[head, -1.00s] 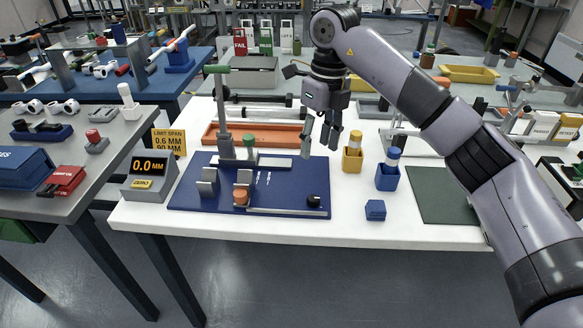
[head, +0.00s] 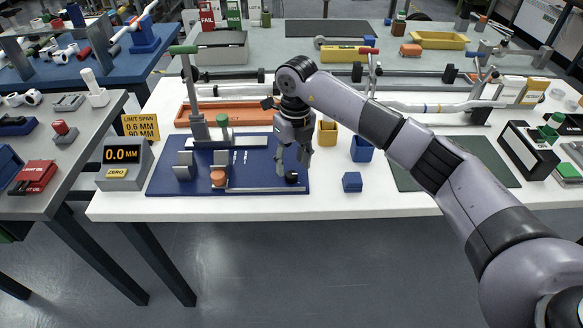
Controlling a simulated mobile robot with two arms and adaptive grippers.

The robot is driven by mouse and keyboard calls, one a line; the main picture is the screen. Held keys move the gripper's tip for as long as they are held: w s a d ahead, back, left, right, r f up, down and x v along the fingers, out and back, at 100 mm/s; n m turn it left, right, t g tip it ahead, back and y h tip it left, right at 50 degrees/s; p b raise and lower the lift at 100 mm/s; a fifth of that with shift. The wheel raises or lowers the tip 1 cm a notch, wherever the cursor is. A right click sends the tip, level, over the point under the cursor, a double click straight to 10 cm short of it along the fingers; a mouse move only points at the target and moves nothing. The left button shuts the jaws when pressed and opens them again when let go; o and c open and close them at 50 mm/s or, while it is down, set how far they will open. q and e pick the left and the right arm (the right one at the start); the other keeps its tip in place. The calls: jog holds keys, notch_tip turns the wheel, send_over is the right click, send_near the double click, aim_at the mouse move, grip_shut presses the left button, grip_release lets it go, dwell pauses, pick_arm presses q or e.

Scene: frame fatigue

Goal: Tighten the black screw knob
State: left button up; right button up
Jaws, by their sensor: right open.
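The small black screw knob (head: 291,177) sits near the front right corner of the dark blue fixture board (head: 250,183) on the white table. My right gripper (head: 292,163) points down just above and behind the knob with its fingers apart. One finger is to the left of the knob and one to the right; I cannot tell whether they touch it. The board also bears an orange knob (head: 218,178), grey blocks (head: 185,166) and a green-handled upright clamp (head: 196,110). My left gripper is out of view.
A small blue block (head: 352,182) lies right of the board. A gauge reading 0.0 MM (head: 123,160) stands at the left. The table's front strip is clear.

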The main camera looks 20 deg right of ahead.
aim_at(291, 174)
jog(key=shift+a+f, duration=0.1)
jog(key=shift+f, duration=1.45)
grip_shut()
